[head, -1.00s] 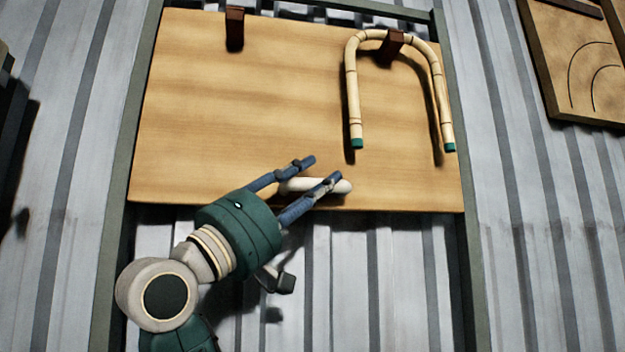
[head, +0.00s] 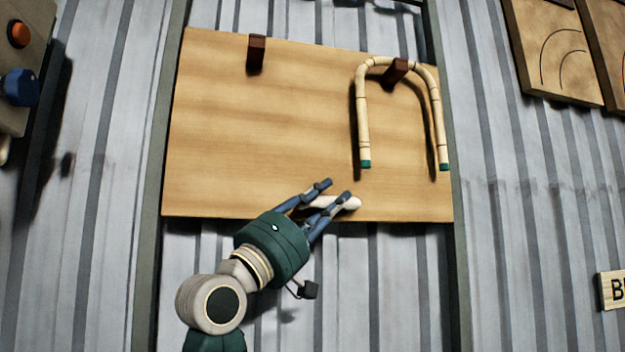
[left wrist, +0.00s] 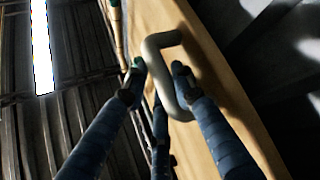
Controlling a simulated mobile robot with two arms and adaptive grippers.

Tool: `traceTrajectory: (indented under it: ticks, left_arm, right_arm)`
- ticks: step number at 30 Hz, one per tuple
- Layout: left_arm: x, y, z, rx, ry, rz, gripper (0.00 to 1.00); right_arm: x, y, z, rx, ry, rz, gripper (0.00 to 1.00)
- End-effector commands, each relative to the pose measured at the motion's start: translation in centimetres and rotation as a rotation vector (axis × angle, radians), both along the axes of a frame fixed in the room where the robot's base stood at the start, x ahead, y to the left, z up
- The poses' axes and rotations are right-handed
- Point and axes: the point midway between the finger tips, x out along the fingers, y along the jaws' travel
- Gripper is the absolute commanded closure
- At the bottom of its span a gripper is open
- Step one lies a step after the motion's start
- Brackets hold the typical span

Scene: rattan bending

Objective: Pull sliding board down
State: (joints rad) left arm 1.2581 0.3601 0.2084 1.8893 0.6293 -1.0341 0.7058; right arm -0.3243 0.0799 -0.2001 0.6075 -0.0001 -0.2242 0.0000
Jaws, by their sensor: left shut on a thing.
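The sliding board (head: 270,135) is a light wooden panel between two grey-green vertical rails. A pale handle (head: 349,203) is fixed near its lower edge. My left gripper (head: 337,188) is shut on the handle, with its blue fingers on either side. The left wrist view shows the handle (left wrist: 160,48) as a pale bent bar between the fingers, with the board (left wrist: 215,85) behind it. A bent rattan piece (head: 363,115) with green ends hangs on the right brown peg (head: 396,70). The left peg (head: 256,54) is empty. My right gripper is not in view.
The left rail (head: 152,190) and right rail (head: 461,265) flank the board. The corrugated wall (head: 390,285) below the board is clear. A control box with an orange button (head: 18,33) and blue knob is at upper left. Wooden panels (head: 555,50) hang at upper right.

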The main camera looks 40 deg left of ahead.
Motion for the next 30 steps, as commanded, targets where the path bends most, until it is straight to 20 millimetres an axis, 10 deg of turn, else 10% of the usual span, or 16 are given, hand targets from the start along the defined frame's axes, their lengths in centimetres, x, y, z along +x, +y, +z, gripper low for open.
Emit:
traceTrajectory:
  ticks: [13, 24, 25, 26, 30]
  left_arm:
    - [-0.2, 0.1, -6.4, 0.005, -0.011, 0.007, 1.00]
    - [-0.2, 0.1, -6.4, 0.004, -0.011, 0.007, 1.00]
    - [-0.2, 0.1, -6.4, 0.004, -0.011, 0.007, 0.73]
    - [-0.2, 0.1, -6.4, 0.004, -0.011, 0.007, 0.67]
    - [-0.2, 0.1, -6.4, 0.003, -0.011, 0.005, 0.66]
  right_arm:
    - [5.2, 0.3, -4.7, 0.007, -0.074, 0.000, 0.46]
    - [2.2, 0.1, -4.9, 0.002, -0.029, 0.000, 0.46]
    - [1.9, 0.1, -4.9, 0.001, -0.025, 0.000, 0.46]
    - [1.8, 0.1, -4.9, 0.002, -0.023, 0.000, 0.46]
    - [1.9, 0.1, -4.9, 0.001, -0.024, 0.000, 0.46]
